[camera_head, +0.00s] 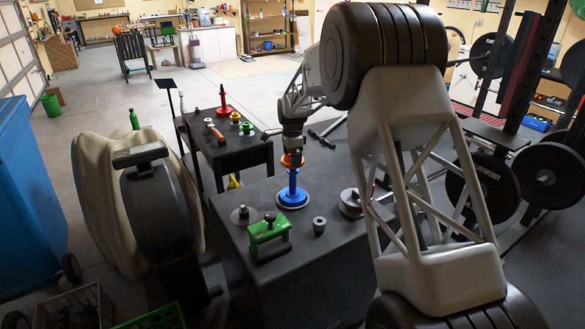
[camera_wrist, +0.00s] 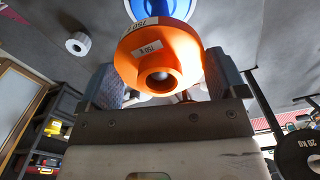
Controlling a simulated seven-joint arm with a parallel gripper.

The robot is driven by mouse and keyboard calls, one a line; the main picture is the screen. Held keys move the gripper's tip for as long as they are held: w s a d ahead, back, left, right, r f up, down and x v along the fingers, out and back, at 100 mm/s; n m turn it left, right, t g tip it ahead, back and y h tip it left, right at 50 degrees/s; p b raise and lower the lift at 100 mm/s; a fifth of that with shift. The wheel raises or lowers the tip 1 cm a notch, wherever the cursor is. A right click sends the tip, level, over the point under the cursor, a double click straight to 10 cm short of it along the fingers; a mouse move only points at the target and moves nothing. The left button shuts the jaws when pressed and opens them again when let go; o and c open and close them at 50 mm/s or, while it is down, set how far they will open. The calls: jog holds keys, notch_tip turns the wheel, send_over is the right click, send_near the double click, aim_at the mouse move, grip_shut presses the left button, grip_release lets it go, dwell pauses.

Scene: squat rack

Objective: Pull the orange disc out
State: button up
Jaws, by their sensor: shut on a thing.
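The orange disc (camera_head: 291,160) shows at the top of the upright blue post (camera_head: 293,181), which rises from a round blue base on the dark bench. In the wrist view the orange disc (camera_wrist: 160,58) fills the space between my two fingers, with labels on it and a hole in its middle. The blue base (camera_wrist: 160,8) shows beyond it. My gripper (camera_head: 293,153) points down over the post and is shut on the disc. Whether the post's tip is still inside the disc's hole is hard to tell.
A green-handled block (camera_head: 269,238), a small grey ring (camera_head: 319,225) and a round metal disc (camera_head: 351,203) sit on the same bench (camera_head: 300,278). A black side table (camera_head: 228,150) behind holds a red post (camera_head: 223,98) and several small parts. Weight plates (camera_head: 483,189) stand at right.

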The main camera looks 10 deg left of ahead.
jog(key=shift+r, duration=0.7)
